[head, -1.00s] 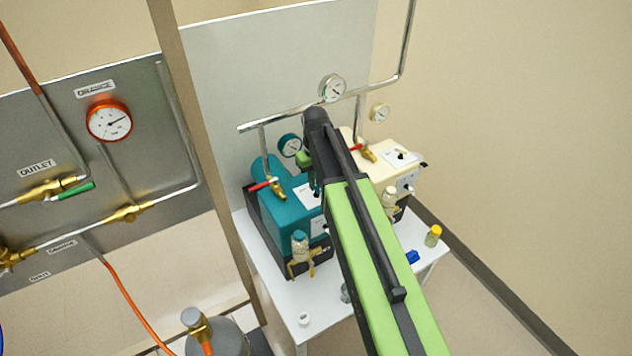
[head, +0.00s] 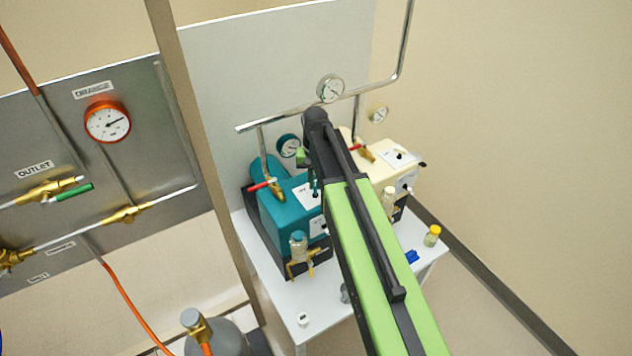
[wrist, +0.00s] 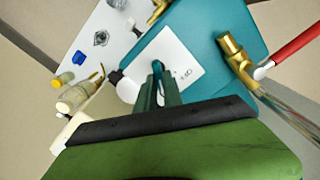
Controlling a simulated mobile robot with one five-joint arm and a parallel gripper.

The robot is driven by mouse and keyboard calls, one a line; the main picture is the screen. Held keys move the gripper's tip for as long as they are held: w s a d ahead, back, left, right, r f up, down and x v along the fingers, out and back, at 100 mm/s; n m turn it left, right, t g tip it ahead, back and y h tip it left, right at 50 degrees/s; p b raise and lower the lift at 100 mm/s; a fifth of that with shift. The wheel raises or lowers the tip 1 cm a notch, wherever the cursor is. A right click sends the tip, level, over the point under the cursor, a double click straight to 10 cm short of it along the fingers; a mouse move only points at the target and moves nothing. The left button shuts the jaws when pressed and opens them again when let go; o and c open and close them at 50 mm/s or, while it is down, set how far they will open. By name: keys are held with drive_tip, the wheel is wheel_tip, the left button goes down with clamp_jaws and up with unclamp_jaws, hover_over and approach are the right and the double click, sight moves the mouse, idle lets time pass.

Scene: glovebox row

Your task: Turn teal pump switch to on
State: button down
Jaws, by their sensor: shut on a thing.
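The teal pump (head: 285,215) stands on a white table, and its teal top also shows in the wrist view (wrist: 225,25). A white plate (wrist: 187,72) with small dark marks lies on that top. The small teal switch lever (wrist: 157,67) rises from the plate. My gripper (wrist: 159,84) is shut on the lever, with a dark green finger on each side. The fingers hide the lower part of the lever, so I cannot clearly read its position against the marks. In the head view my arm hides part of the pump's right side.
A cream pump (head: 385,172) stands to the right. A red-handled brass valve (wrist: 238,60) rises close to the plate. A teal gauge (head: 289,145) and steel pipes are behind. A yellow-capped vial (head: 432,236) stands near the table's right edge.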

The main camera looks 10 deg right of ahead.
sight(315, 185)
drive_tip(key=c, duration=1.5)
unclamp_jaws()
wheel_tip(315, 185, up, 17)
drive_tip(key=p, duration=1.7)
drive_tip(key=shift+r, duration=0.15)
